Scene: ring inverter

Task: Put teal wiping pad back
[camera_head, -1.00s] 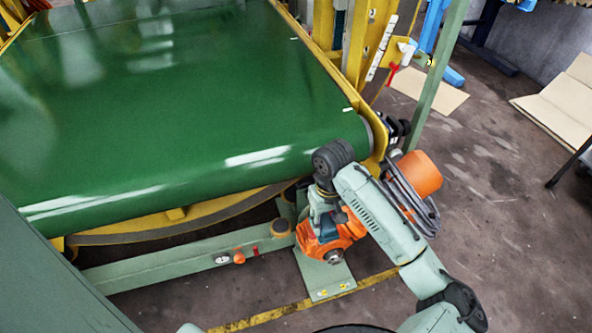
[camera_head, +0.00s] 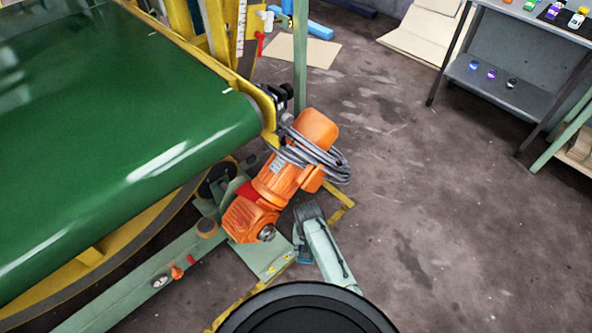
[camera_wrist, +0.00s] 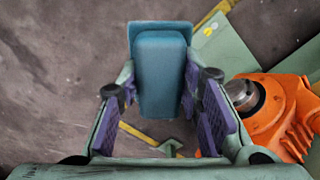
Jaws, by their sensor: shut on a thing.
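The teal wiping pad (camera_wrist: 162,75) is a blue-teal block with a wider flat back plate. It sits between the purple-padded fingers of my gripper (camera_wrist: 160,95) in the wrist view, which is shut on it. Bare floor lies beneath it. In the head view my arm is low at the bottom centre, beside the orange gear motor.
The orange motor (camera_head: 275,185) with its looped cable stands close by my arm, at the end of the green conveyor belt (camera_head: 110,110). A grey shelf table (camera_head: 508,85) with small coloured items is at upper right. Open floor (camera_head: 410,190) lies between.

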